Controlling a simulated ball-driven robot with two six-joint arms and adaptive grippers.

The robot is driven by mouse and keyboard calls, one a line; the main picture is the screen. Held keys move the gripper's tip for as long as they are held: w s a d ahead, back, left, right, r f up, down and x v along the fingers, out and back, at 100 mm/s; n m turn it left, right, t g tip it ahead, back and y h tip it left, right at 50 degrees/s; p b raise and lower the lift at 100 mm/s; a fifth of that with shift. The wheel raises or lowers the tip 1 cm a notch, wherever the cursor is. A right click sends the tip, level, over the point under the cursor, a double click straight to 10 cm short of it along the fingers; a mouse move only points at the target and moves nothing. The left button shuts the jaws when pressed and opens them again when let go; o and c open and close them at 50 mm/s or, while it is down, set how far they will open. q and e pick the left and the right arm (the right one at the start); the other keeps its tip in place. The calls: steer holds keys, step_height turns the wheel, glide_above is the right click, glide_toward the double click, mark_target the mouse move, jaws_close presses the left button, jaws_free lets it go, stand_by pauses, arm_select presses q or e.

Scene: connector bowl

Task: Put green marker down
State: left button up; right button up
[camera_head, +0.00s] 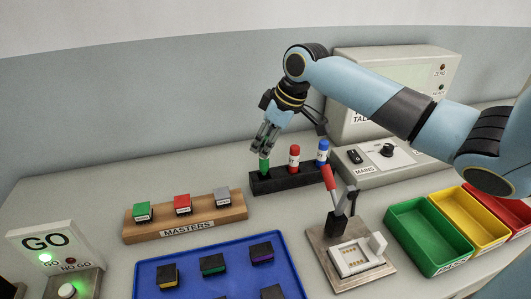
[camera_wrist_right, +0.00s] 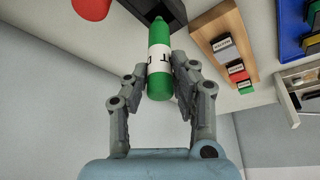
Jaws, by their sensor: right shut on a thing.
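The green marker (camera_wrist_right: 159,62) has a white lettered band and is held between the fingers of my right gripper (camera_wrist_right: 160,78) in the right wrist view. In the head view the green marker (camera_head: 264,166) is upright at the left end of the black marker holder (camera_head: 284,182), under my right gripper (camera_head: 265,142). Its lower end meets the holder; I cannot tell how deep it sits. A red marker (camera_head: 294,158) and a blue marker (camera_head: 322,150) stand in the same holder to its right. My left gripper is not in view.
A wooden MASTERS rack (camera_head: 190,228) stands left of the holder, and a blue tray (camera_head: 150,285) with several dark blocks is in front. A red-handled clamp fixture (camera_head: 345,255) stands front right. Green (camera_head: 433,236), yellow and red bins are at the right. A grey instrument (camera_head: 395,80) is behind.

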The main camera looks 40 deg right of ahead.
mark_target(265, 171)
steer(key=shift+f, duration=2.05)
steer(key=shift+a+f, duration=0.1)
steer(key=o, duration=0.9)
steer(key=v, duration=1.2)
